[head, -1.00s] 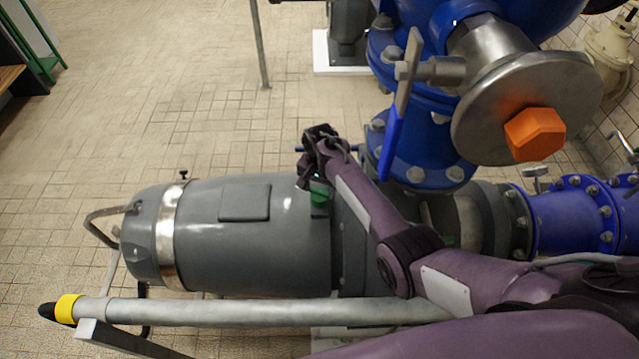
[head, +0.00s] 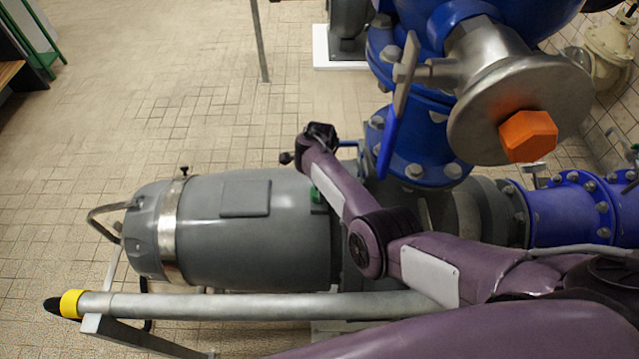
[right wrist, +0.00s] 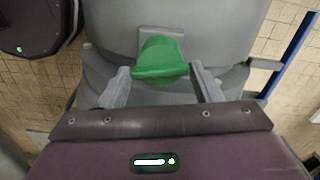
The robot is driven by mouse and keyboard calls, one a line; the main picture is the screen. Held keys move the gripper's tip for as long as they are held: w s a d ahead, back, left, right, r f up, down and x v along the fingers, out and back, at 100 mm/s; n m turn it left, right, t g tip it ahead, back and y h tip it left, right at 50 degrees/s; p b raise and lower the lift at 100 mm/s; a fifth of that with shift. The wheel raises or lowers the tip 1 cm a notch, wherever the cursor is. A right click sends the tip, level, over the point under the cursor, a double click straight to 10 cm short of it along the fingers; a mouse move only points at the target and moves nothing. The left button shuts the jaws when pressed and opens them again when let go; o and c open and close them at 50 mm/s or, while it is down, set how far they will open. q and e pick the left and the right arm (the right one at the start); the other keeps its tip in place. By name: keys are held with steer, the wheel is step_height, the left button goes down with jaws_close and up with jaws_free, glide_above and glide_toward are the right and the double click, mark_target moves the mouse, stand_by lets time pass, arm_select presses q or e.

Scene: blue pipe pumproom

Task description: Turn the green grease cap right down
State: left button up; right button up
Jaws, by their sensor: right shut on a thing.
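How far down the cap is turned cannot be told. My left gripper is not in view.
The grey motor (head: 236,231) lies across the middle. A blue valve with a steel flange (head: 470,124) and an orange hex knob (head: 528,136) stands close above my right arm. A grey pipe (head: 250,306) runs in front. The tiled floor at left is open.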

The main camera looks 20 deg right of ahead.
steer(key=m+b, duration=0.1)
steer(key=m, duration=0.5)
steer(key=shift+b, duration=0.4)
stand_by(0.3)
steer(key=o, duration=1)
steer(key=shift+r, duration=0.1)
step_height(320, 180, up, 8)
steer(key=shift+f+p, duration=0.2)
steer(key=shift+p, duration=0.8)
